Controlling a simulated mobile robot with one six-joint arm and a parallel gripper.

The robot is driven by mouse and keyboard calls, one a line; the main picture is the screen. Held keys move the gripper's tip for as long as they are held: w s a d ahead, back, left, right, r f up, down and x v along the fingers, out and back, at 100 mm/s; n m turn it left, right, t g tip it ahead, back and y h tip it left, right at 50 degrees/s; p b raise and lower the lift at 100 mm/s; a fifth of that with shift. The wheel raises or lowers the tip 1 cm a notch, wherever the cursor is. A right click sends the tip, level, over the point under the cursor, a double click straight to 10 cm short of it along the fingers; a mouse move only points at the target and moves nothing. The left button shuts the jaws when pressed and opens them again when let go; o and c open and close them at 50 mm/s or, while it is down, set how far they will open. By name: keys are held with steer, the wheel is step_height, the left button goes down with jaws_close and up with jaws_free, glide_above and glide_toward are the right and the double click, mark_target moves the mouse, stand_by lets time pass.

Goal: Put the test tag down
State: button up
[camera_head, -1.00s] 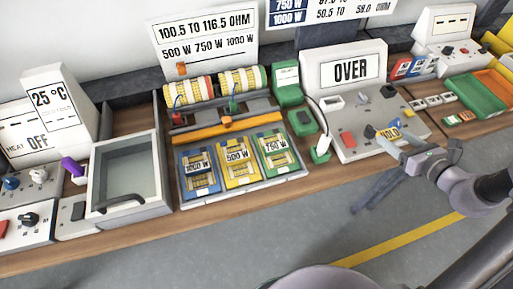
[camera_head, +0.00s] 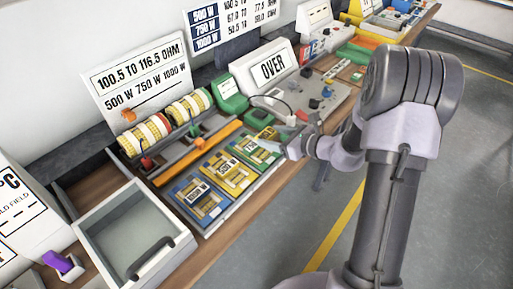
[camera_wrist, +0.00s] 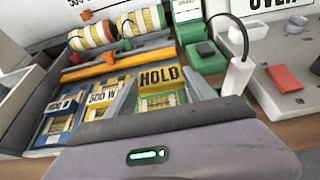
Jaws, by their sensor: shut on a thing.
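A yellow tag lettered HOLD (camera_wrist: 161,77) stands out beyond my gripper in the wrist view. It also shows small in the head view (camera_head: 268,132). My gripper (camera_head: 285,145) is shut on the tag; the fingertips are mostly hidden. The tag appears over or near the green 750 W mesh frame (camera_head: 252,152), which it partly covers in the wrist view. I cannot tell whether it touches the frame. The yellow 500 W frame (camera_head: 228,173) and blue 1000 W frame (camera_head: 200,198) lie beside it in a row.
Mesh rolls (camera_head: 188,108) stand behind the frames. A green holder with a white probe (camera_wrist: 235,77) stands right of the tag. The meter panel reads OVER (camera_head: 272,67). A grey open-topped box (camera_head: 130,232) stands to the left. The bench's front edge runs below the frames.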

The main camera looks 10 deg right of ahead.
mark_target(260, 135)
steer(key=a, duration=0.1)
steer(key=w+a, duration=0.1)
steer(key=a, duration=0.1)
steer(key=shift+w+a+f, duration=0.25)
steer(key=shift+w, duration=0.15)
steer(key=shift+w+a+f+b, duration=0.1)
steer(key=shift+a+f+b, duration=0.15)
steer(key=shift+b, duration=0.25)
steer(key=shift+f+b, duration=0.7)
steer(key=shift+f, duration=0.75)
steer(key=shift+f, duration=0.2)
steer(key=o, duration=1.4)
steer(key=shift+r, duration=0.1)
